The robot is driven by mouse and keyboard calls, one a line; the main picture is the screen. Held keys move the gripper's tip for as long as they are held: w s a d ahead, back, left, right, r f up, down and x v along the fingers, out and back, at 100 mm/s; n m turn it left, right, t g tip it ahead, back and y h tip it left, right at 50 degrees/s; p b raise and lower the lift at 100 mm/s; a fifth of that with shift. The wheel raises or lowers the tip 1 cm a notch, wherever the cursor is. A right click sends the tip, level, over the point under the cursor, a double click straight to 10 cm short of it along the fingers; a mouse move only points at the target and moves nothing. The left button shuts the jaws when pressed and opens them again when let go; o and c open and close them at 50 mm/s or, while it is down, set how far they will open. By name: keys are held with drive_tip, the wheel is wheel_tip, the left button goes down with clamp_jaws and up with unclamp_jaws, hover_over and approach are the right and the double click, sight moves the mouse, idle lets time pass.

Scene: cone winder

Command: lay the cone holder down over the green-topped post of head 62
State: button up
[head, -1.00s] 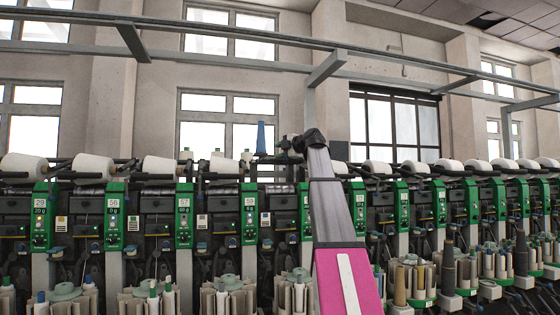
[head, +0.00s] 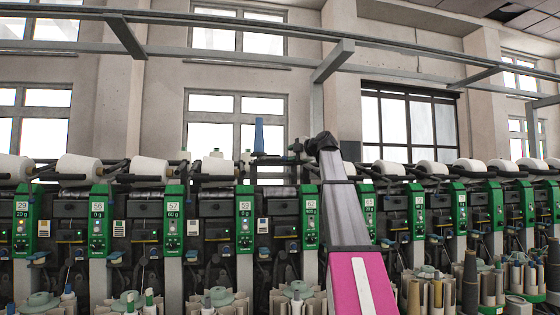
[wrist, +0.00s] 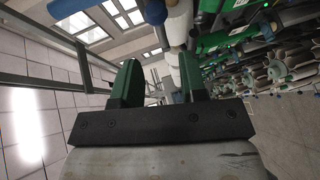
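The green panel of head 62 (head: 307,215) stands just left of my arm in the head view. A dark cone holder arm (head: 272,159) appears to reach across left of that panel, with no large white cone on it. I cannot clearly pick out the green-topped post; my arm hides part of that area. My arm reaches up toward the machine top, its dark end level with the cone row. In the wrist view, my gripper (wrist: 158,78) has two green fingers spread apart with nothing between them. A blue cone (wrist: 68,8) and a white cone (wrist: 179,22) lie beyond the fingertips.
White cones (head: 150,169) lie along the top of the neighbouring heads. A blue cone (head: 259,135) stands upright above and behind the machine. A grey overhead rail (head: 250,32) crosses above. Bobbin magazines (head: 297,297) jut out low in front. Tiled floor (wrist: 30,120) shows clear in the wrist view.

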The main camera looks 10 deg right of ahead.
sight(279, 158)
drive_tip(key=x, duration=0.9)
drive_tip(key=shift+w+a, duration=0.1)
drive_tip(key=shift+w, duration=0.1)
clamp_jaws()
